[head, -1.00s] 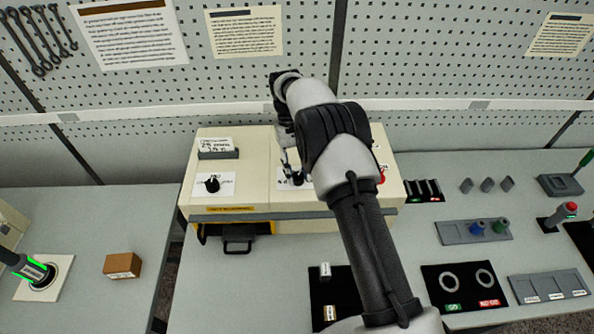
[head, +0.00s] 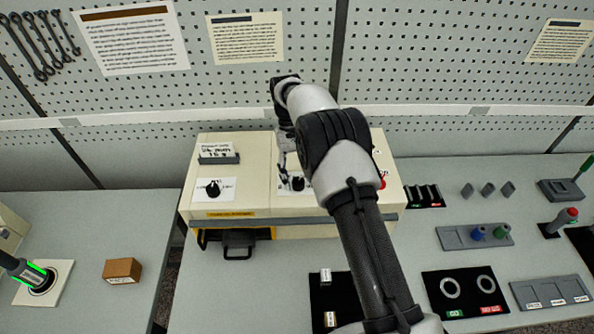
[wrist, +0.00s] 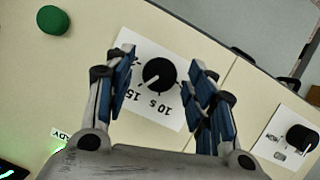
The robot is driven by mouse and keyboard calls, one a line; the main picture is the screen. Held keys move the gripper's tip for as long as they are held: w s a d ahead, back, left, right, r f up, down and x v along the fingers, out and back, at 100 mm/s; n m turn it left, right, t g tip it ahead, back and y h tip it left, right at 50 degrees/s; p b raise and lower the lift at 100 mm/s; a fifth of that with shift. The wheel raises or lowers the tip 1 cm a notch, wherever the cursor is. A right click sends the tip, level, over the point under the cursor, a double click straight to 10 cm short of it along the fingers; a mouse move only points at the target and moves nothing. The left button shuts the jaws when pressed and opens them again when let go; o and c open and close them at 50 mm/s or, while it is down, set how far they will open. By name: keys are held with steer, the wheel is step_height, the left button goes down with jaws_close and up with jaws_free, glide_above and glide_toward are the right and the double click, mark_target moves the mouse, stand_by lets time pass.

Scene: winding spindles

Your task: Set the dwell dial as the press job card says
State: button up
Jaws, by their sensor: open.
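The dwell dial (wrist: 159,73) is a round black knob on a white plate with numbers in the wrist view. A light pointer mark on it aims to the lower left, toward the 15 side of the scale; 10 s is printed just below the knob. My gripper (wrist: 161,62) is open, one finger on each side of the knob. I cannot tell whether either finger touches it. In the head view the dial (head: 297,184) is partly covered by my arm and gripper (head: 284,167). A handwritten card (head: 216,149) stands on the cream press (head: 250,180); its writing is too small to read surely.
A second black knob (head: 213,188) sits on the left of the press; it also shows in the wrist view (wrist: 301,138). A green button (wrist: 53,20) and a red button (head: 382,182) are near. Paper sheets (head: 130,40) hang on the pegboard behind.

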steer(key=v, duration=0.7)
steer(key=shift+r, duration=0.15)
stand_by(0.6)
